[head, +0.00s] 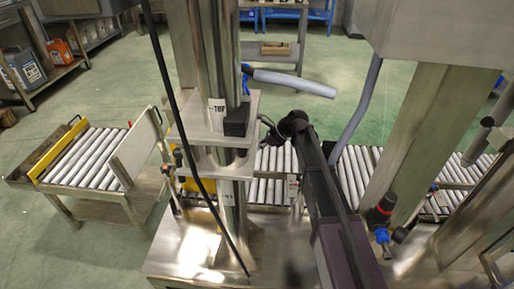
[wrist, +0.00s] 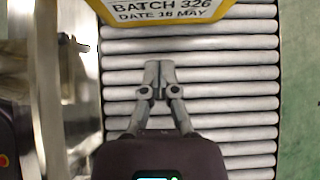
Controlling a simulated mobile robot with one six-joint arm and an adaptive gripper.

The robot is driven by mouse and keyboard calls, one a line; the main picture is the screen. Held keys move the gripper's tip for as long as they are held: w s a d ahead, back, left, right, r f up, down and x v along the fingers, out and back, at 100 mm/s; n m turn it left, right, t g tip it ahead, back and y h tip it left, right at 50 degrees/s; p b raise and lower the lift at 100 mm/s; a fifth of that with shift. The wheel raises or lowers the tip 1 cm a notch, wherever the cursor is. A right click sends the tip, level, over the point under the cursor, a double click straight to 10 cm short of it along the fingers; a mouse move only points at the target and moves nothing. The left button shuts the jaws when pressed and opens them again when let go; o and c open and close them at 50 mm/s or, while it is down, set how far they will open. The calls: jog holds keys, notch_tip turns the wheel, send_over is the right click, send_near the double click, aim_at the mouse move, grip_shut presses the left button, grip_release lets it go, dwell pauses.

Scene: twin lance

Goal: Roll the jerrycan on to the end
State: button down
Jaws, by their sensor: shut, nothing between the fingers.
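A yellow object (wrist: 172,19) with a white label reading BATCH 326, DATE 18 MAY lies at the top of the wrist view, on the roller conveyor (wrist: 235,88). Only its near edge shows, so I cannot tell its whole shape; it may be the jerrycan. My gripper (wrist: 159,70) is shut and empty over the rollers, with its tips pointing at the labelled edge. A small gap shows between tips and edge in the picture. In the head view the conveyor (head: 352,172) runs behind my arm, and the steel column hides part of it.
At the left, a roller table (head: 85,155) has a yellow end stop (head: 57,150) and an upright metal plate (head: 135,152). A steel column (head: 205,60) and a slanted post (head: 425,135) flank my arm. Jugs (head: 25,68) stand on a shelf at the far left.

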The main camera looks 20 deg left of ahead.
jog(key=shift+p+v, duration=1.05)
jog(key=shift+v, duration=0.55)
dwell(0.4)
jog(key=shift+d+r, duration=0.1)
dwell(0.8)
